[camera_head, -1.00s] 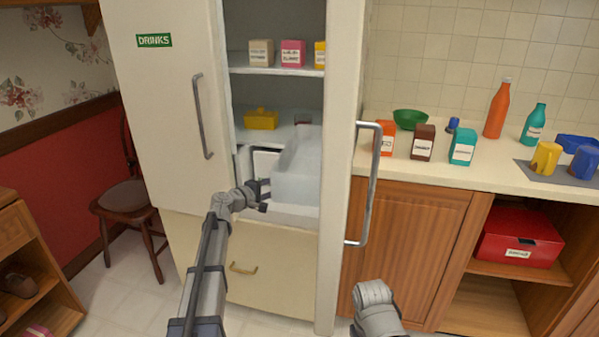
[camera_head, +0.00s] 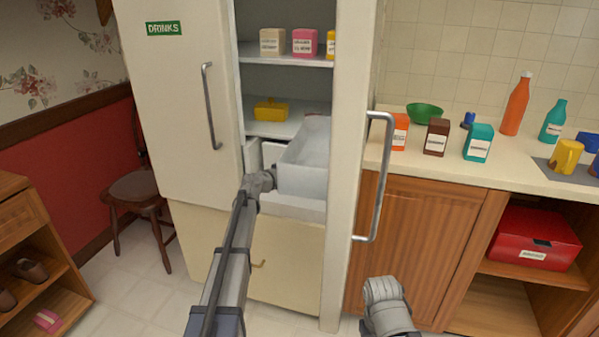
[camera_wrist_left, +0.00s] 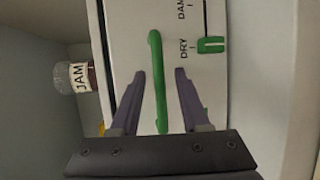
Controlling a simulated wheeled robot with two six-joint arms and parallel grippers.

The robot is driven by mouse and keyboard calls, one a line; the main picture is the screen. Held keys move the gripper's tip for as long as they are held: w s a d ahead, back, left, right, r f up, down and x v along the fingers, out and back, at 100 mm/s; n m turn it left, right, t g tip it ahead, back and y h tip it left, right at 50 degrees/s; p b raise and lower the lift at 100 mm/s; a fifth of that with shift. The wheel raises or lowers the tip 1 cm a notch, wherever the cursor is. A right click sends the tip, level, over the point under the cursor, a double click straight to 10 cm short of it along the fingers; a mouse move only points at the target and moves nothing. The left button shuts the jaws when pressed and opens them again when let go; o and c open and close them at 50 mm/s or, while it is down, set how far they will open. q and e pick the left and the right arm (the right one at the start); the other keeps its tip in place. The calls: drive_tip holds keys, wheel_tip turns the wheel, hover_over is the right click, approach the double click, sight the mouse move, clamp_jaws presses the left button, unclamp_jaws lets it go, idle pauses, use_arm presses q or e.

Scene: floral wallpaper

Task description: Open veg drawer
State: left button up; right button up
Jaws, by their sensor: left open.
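The veg drawer shows in the left wrist view as a white front (camera_wrist_left: 130,60) with a green bar handle (camera_wrist_left: 157,85). A green slider (camera_wrist_left: 211,45) marked DRY and DAMP sits beside the handle. My left gripper (camera_wrist_left: 150,76) is open, with one finger on each side of the handle and gaps visible. In the head view, my left gripper (camera_head: 266,181) is at the low part of the open fridge compartment, in front of a white panel (camera_head: 271,153). The green handle is hidden there. My right gripper is out of view; only part of my right arm shows.
A clear bin (camera_head: 306,160) juts out beside my left gripper. The open fridge door (camera_head: 352,160) stands to the right, the shut DRINKS door (camera_head: 175,110) to the left. A yellow dish (camera_head: 270,109) sits above.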

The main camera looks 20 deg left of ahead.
use_arm(q)
drive_tip(key=shift+w+d, duration=0.1)
drive_tip(key=shift+w, duration=0.15)
drive_tip(key=shift+c, duration=0.4)
clamp_jaws()
idle(0.9)
